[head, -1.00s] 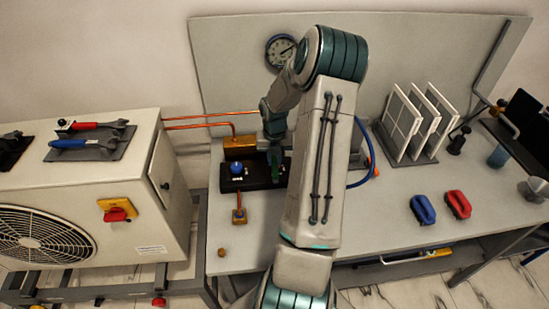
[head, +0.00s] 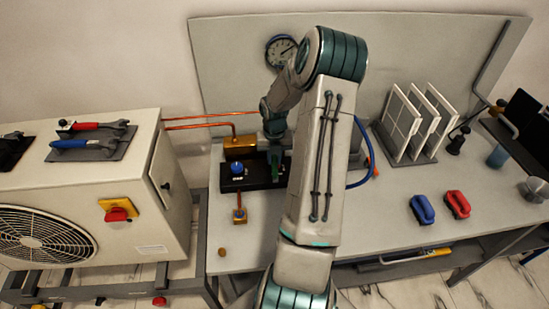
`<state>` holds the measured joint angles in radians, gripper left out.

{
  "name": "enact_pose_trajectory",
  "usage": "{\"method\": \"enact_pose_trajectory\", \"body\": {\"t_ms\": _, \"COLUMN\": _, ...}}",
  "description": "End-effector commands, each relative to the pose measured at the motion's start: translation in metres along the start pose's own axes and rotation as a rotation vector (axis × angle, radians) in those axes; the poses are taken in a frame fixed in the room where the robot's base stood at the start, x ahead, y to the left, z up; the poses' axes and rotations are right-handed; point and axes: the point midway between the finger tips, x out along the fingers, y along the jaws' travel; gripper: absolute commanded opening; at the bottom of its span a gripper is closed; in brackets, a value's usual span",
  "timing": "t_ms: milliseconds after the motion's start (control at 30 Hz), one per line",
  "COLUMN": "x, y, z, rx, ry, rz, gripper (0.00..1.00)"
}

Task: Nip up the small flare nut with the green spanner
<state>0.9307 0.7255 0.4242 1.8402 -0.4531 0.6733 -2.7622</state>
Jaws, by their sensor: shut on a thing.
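My gripper (head: 275,144) points down over the right part of a black block (head: 250,186) on the bench, beside the brass block. It is shut on a narrow dark green piece (head: 276,161), which looks like part of the green spanner. Its jaw end is too small and covered to make out.
A blue knob (head: 237,168) stands on the black block. A brass fitting (head: 239,214) sits in front. Blue and red clamps (head: 457,204) lie right; a gauge (head: 281,50) hangs behind.

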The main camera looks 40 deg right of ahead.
Motion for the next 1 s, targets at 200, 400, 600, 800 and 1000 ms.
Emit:
{"method": "enact_pose_trajectory", "body": {"t_ms": 200, "x": -0.001, "y": 0.0, "z": 0.005, "rx": -0.001, "ry": -0.002, "rz": 0.0, "gripper": 0.0}}
{"method": "enact_pose_trajectory", "body": {"t_ms": 400, "x": -0.001, "y": 0.0, "z": 0.009, "rx": -0.001, "ry": -0.001, "rz": 0.0, "gripper": 0.0}}
{"method": "enact_pose_trajectory", "body": {"t_ms": 600, "x": -0.001, "y": 0.0, "z": 0.013, "rx": -0.001, "ry": -0.001, "rz": 0.0, "gripper": 0.0}}
{"method": "enact_pose_trajectory", "body": {"t_ms": 800, "x": -0.001, "y": 0.0, "z": 0.017, "rx": -0.001, "ry": -0.001, "rz": 0.0, "gripper": 0.0}}
{"method": "enact_pose_trajectory", "body": {"t_ms": 1000, "x": -0.001, "y": 0.0, "z": 0.017, "rx": -0.001, "ry": -0.001, "rz": 0.0, "gripper": 0.0}}
